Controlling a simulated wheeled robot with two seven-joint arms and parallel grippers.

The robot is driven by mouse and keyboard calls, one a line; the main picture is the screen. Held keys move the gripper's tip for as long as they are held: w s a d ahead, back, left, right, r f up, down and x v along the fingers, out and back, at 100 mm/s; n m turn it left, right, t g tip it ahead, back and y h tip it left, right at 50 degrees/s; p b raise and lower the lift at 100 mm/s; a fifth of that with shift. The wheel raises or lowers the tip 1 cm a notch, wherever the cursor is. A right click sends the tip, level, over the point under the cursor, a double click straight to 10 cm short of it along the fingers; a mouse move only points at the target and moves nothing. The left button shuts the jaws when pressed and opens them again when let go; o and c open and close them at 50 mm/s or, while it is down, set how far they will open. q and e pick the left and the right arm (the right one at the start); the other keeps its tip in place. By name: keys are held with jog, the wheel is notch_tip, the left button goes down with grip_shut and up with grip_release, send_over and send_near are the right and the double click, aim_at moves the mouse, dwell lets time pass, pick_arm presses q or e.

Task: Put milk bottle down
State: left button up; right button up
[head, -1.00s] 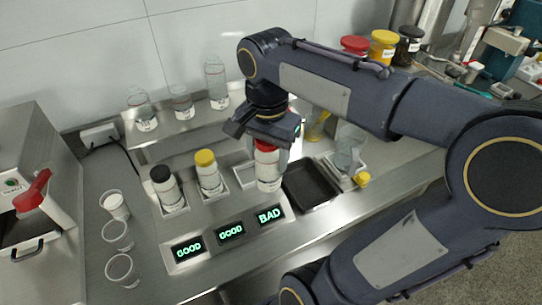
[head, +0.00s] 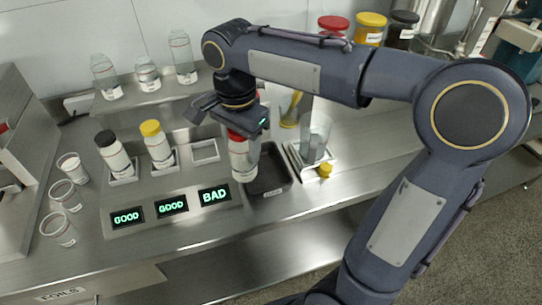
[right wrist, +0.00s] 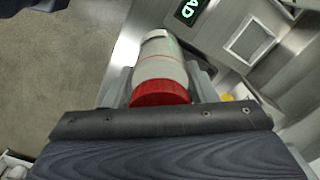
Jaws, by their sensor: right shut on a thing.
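The milk bottle with a red cap (head: 240,160) hangs upright in my right gripper (head: 243,140), which is shut on its upper part. In the head view it is in front of the "BAD" display's empty square slot (head: 205,152), at the left edge of the black tray (head: 270,182). Whether its base touches anything is unclear. The right wrist view shows the bottle's red cap (right wrist: 160,93) and pale body between the fingers. A black-capped bottle (head: 114,155) and a yellow-capped bottle (head: 156,145) stand in the other slots. My left gripper is not in view.
The "BAD" display (head: 214,194) sits beside two "GOOD" displays. Several clear cups (head: 66,195) stand at the left. Clear bottles (head: 148,75) stand on the raised shelf behind. A clear beaker (head: 315,138) and a small yellow cap (head: 325,170) are right of the tray.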

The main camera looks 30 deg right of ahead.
jog(key=w+d+f, duration=0.2)
jog(key=f, duration=0.1)
jog(key=w+d+f, duration=0.2)
jog(key=d+f, duration=0.1)
jog(key=f, duration=0.1)
jog(key=w+d+f, duration=0.2)
jog(key=d+f, duration=0.1)
jog(key=f, duration=0.1)
jog(key=shift+w+d+f+p, duration=0.1)
jog(key=shift+d+f+p, duration=0.1)
jog(key=shift+p, duration=0.15)
jog(key=shift+f, duration=0.2)
jog(key=o, duration=1.1)
jog(key=shift+o, duration=0.2)
jog(key=shift+r, duration=0.1)
